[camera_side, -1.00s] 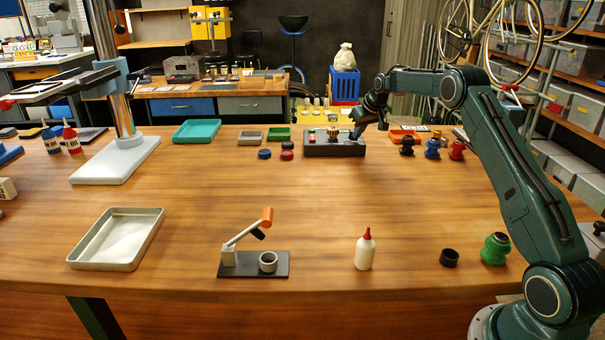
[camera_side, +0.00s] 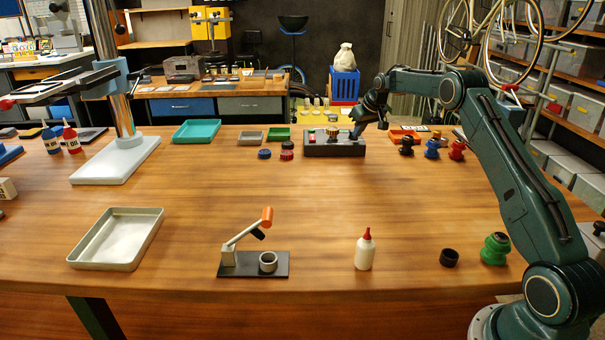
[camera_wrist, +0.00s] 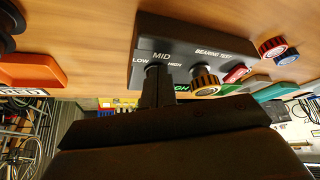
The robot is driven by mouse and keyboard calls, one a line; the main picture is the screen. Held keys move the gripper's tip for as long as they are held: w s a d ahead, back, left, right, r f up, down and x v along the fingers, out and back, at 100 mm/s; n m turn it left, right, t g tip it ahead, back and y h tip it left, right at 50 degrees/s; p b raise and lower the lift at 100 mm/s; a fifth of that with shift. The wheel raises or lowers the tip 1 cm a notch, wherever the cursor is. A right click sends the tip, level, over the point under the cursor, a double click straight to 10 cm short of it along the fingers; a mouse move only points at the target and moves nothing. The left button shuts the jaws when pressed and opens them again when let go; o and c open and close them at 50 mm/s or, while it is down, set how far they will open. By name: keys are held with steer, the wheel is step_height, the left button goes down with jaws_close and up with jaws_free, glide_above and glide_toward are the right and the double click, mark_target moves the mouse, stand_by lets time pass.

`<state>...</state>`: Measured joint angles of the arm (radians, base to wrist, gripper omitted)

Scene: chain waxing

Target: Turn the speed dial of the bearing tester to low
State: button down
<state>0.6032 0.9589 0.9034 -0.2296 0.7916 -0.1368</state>
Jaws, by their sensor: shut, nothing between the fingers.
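The bearing tester (camera_side: 320,149) is a dark box at the back middle of the bench. In the wrist view its face (camera_wrist: 190,38) reads "BEARING TEST", with LOW, MID and HIGH marked around the speed dial's place. My gripper (camera_side: 357,134) is at the right end of the box, pointing down. In the wrist view my shut fingers (camera_wrist: 157,82) are right at the dial, below the MID mark. They cover most or all of the dial, so its pointer and any contact cannot be made out. A yellow-and-black knob (camera_wrist: 205,80) and a red button (camera_wrist: 237,73) sit beside it.
Red and blue caps (camera_side: 287,155) lie just left of the tester. Black, blue and red knob-shaped parts (camera_side: 432,149) and an orange tray (camera_side: 400,136) stand to the right. The bench in front of the tester is clear.

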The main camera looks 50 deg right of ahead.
steer(key=shift+s+d, duration=0.2)
steer(key=shift+d, duration=0.8)
stand_by(0.7)
steer(key=shift+s, duration=0.4)
step_height(320, 180, up, 6)
stand_by(0.9)
steer(key=shift+w+a+r, duration=0.25)
steer(key=shift+a, duration=0.35)
steer(key=shift+w+a+r, duration=0.25)
steer(key=shift+a, duration=0.3)
